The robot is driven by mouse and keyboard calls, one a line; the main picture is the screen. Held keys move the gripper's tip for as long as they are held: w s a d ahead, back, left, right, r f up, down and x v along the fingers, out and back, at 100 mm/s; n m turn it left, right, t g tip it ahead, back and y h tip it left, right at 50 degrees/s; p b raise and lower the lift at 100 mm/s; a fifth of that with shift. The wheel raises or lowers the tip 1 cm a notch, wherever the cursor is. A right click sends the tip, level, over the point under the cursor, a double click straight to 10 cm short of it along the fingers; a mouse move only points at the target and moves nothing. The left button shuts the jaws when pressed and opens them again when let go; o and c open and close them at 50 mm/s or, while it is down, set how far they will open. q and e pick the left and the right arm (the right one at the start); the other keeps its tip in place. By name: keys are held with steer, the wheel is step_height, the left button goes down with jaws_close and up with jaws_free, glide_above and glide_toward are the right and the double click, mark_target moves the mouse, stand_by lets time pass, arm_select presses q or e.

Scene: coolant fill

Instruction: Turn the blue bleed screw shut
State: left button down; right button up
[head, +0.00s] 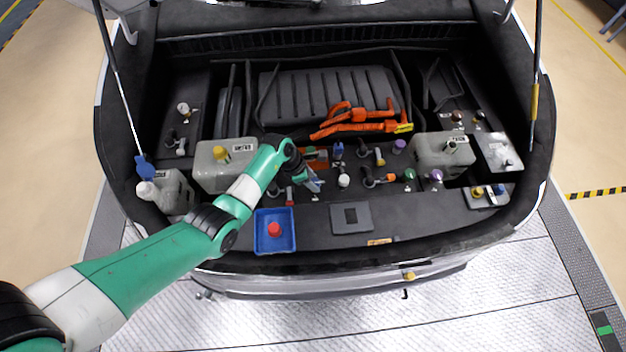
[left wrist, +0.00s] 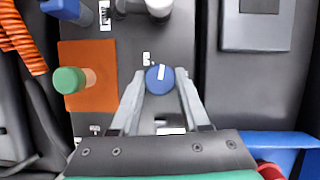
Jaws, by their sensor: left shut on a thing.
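The blue bleed screw (left wrist: 159,79) has a round blue head with a white mark across it. It stands between the two fingertips of my left gripper (left wrist: 161,84) in the left wrist view. The gripper is shut on the screw's head, with one finger on each side. In the head view my left gripper (head: 315,185) reaches down into the front of the bay and largely hides the screw. My right gripper is not in view.
A green knob (left wrist: 70,80) on an orange plate (left wrist: 105,60) is close by. A white cap (head: 343,181) and another blue cap (head: 337,150) stand nearby. A blue tray (head: 262,245) holds a red item. Orange cables (head: 355,122) lie behind.

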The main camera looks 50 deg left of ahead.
arm_select(q)
steer(key=shift+m, duration=0.3)
steer(key=m+b, duration=0.2)
steer(key=shift+w+f+m+g+h, duration=0.1)
steer(key=shift+f+m+g+h, duration=0.05)
steer(key=shift+m+g+h, duration=0.2)
steer(key=m+b, duration=0.2)
steer(key=b, duration=0.1)
steer(key=m+g+h+b, duration=0.1)
steer(key=m+b, duration=0.1)
steer(key=b, duration=0.1)
steer(key=m+g+b, duration=0.1)
steer(key=m+b, duration=0.1)
steer(key=b, duration=0.1)
steer(key=shift+w+a+f, duration=0.1)
steer(key=shift+w+f, duration=0.05)
steer(key=shift+f, duration=0.2)
steer(key=m+b, duration=0.1)
steer(key=b, duration=0.3)
steer(key=m+g+b, duration=0.1)
steer(key=m+b, duration=0.1)
steer(key=b, duration=0.2)
steer(key=m+g+b, duration=0.1)
steer(key=b, duration=0.3)
steer(key=shift+r+m, duration=0.25)
steer(key=shift+r+m+b, duration=0.2)
steer(key=shift+m+b, duration=0.1)
steer(key=shift+b, duration=0.85)
steer(key=shift+c, duration=1.9)
jaws_free()
